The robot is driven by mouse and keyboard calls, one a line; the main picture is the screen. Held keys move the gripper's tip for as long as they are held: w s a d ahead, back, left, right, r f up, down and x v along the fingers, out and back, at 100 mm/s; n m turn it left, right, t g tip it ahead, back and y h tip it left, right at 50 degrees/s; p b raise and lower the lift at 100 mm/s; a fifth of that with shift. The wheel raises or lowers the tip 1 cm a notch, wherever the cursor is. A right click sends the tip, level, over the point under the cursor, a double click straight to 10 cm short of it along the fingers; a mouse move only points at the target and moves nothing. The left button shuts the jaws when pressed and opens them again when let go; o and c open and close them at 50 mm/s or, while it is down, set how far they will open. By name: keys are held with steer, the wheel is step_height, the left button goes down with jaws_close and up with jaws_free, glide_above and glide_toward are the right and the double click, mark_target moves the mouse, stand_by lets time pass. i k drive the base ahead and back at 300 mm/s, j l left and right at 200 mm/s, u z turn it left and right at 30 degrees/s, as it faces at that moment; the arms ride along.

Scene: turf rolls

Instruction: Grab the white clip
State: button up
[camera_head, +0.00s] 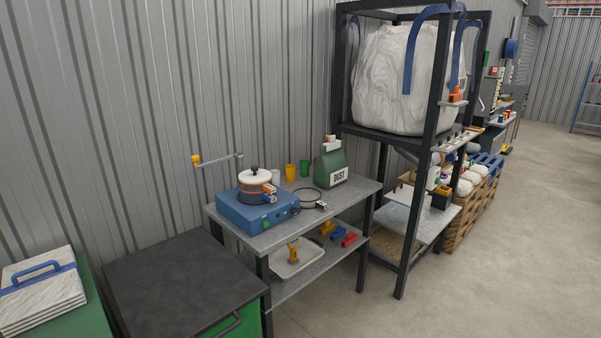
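A white clip (332,146) sits across the folded top of a green bag (330,167) labelled DUST, with a small orange part showing at its upper edge. The bag stands upright at the back right of a grey-topped workbench (345,193), close to the corrugated wall. The clip is small here, so its exact shape is hard to tell. My gripper is not in view.
Left of the bag, a blue machine (248,211) carries a white-lidded pot (255,176). A round sieve (307,197) and several coloured cups lie between. A black frame (436,100) holding a big white sack stands right. The floor in front is clear.

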mark_target(332, 144)
steer(key=i+l+z, duration=0.1)
steer(key=i+z, duration=0.4)
steer(key=i+j+z, duration=0.15)
steer(key=i+z, duration=0.3)
steer(key=i, duration=0.2)
steer(key=i+u, duration=0.25)
steer(key=i, duration=0.25)
steer(key=i+l+u, duration=0.25)
steer(key=i, duration=0.25)
steer(key=i+j+u, duration=0.15)
steer(key=i+u, duration=0.15)
steer(key=u, duration=0.15)
steer(key=i+u, duration=0.3)
steer(key=u, duration=0.15)
steer(key=i+u, duration=0.4)
steer(key=i+l+u, duration=0.1)
steer(key=i+u, duration=0.15)
steer(key=u, duration=0.2)
